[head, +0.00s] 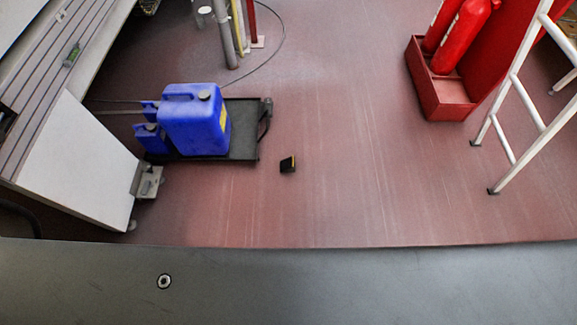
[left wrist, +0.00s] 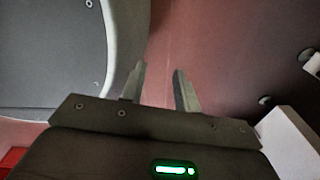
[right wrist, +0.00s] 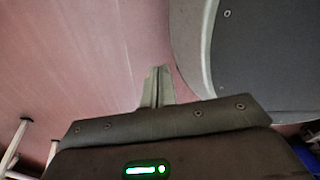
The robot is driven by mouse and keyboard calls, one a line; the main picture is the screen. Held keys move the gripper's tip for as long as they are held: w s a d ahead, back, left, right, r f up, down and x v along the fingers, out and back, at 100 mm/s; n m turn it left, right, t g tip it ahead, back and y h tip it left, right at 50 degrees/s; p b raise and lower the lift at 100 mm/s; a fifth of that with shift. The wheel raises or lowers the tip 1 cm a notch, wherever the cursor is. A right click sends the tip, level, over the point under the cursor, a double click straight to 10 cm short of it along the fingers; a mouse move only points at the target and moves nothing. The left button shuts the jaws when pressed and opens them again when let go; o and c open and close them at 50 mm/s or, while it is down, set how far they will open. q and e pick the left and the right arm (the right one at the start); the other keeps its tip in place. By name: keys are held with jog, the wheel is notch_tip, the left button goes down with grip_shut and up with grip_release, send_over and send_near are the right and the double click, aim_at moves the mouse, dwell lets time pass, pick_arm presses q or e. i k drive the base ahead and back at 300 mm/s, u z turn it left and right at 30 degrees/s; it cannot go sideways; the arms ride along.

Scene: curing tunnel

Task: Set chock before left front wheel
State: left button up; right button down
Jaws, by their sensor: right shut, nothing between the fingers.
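A small black chock with a yellowish edge (head: 288,164) lies on the red floor in the head view. It is just right of a low black cart (head: 243,135) and apart from it. The cart's wheels are too hidden to make out. My left gripper (left wrist: 160,76) shows in the left wrist view, its fingers apart with nothing between them. My right gripper (right wrist: 159,72) shows in the right wrist view, its fingers together and empty. Neither gripper appears in the head view, and no chock shows in the wrist views.
Blue canisters (head: 193,120) stand on the cart. A white-sided bench (head: 80,160) is at left. A red tray (head: 443,98) with fire extinguishers (head: 462,38) stands at the upper right, near a white ladder (head: 525,105). The floor right of the chock is clear.

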aim_at(287, 165)
jog(key=u, duration=0.25)
jog(key=k, duration=0.65)
jog(key=u, duration=0.6)
jog(key=k, duration=0.65)
jog(key=z, duration=0.5)
jog(key=i, duration=0.65)
jog(key=z, duration=0.65)
jog(key=i, duration=0.75)
jog(key=u, duration=0.8)
jog(key=i, duration=0.65)
jog(key=u, duration=0.75)
